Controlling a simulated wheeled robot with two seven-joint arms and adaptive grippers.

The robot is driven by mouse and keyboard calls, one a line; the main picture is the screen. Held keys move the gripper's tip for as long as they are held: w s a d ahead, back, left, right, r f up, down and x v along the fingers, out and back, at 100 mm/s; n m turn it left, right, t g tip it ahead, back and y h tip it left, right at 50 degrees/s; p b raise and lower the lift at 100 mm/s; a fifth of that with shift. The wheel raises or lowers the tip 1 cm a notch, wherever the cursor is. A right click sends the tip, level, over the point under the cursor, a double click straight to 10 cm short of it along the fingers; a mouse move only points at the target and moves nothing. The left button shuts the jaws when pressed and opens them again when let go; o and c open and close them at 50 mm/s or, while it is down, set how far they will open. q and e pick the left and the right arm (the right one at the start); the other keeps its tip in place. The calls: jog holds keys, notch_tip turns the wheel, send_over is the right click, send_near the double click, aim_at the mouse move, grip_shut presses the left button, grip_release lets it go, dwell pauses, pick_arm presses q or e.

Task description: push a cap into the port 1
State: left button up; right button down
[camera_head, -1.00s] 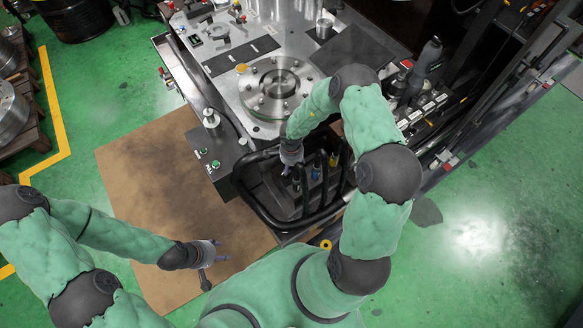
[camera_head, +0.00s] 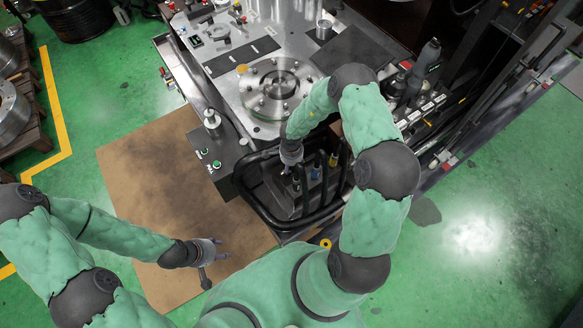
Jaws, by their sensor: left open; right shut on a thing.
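My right gripper (camera_head: 288,170) points down inside the black tubular guard at the front of the fixture. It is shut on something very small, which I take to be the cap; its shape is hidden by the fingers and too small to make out. Beside it, to the right, stand dark fittings, one with a blue band (camera_head: 316,171) and one with a yellow top (camera_head: 333,160). I cannot tell which spot is port 1, nor whether the held thing touches it. My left gripper (camera_head: 219,250) is open and empty above the brown mat, well away from the fixture.
The black tubular guard (camera_head: 245,188) surrounds the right gripper closely. Behind it is the metal fixture plate with a round flange (camera_head: 278,88). A panel with green buttons (camera_head: 217,164) is at its left. The brown mat (camera_head: 135,170) and green floor at left are open.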

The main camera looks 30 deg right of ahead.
jog(key=shift+w, duration=0.1)
jog(key=shift+s+a+f, duration=0.1)
jog(key=shift+s+f, duration=0.05)
jog(key=shift+s, duration=0.1)
dwell(0.3)
jog(key=shift+s+r+p, duration=0.1)
jog(key=shift+r+p, duration=0.15)
jog(key=shift+p, duration=0.35)
jog(key=shift+w+r+p, duration=0.25)
jog(key=shift+r+p, duration=0.65)
jog(key=shift+p, duration=0.05)
jog(key=shift+w+r+p, duration=0.1)
jog(key=shift+r+p, duration=1.25)
jog(key=shift+p, duration=0.25)
jog(key=shift+r, duration=0.15)
jog(key=shift+r+p, duration=0.45)
jog(key=shift+p, duration=0.65)
